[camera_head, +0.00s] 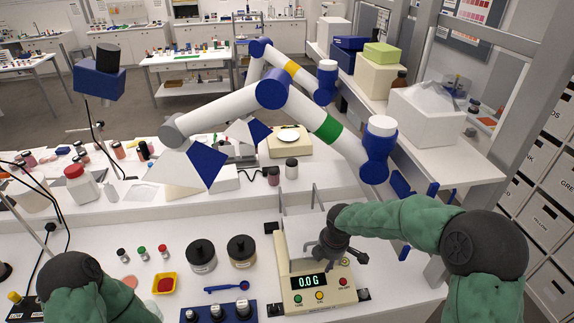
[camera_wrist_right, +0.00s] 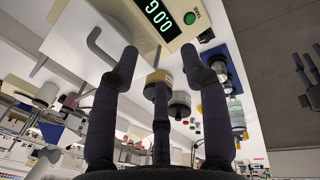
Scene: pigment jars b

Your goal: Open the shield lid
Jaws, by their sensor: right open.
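The balance (camera_head: 318,282) is a cream box with a lit display reading 0.0G, at the lower middle of the head view; its display side also shows in the right wrist view (camera_wrist_right: 150,18). Thin grey upright bars (camera_head: 279,212) rise at its back. A clear shield and its lid are hard to make out, so I cannot tell the lid's position. My right gripper (camera_head: 334,252) is over the balance, fingers spread and empty. In the right wrist view its fingers (camera_wrist_right: 160,55) are apart, with a bent grey bar (camera_wrist_right: 97,42) beside them. My left gripper is out of view.
Two dark-lidded jars (camera_head: 201,254) (camera_head: 242,249) stand left of the balance. A blue spoon (camera_head: 228,287), a yellow dish (camera_head: 164,284) and a blue rack (camera_head: 218,313) lie nearby. Small vials stand further left. A white and blue jointed device (camera_head: 270,95) reaches above the back bench.

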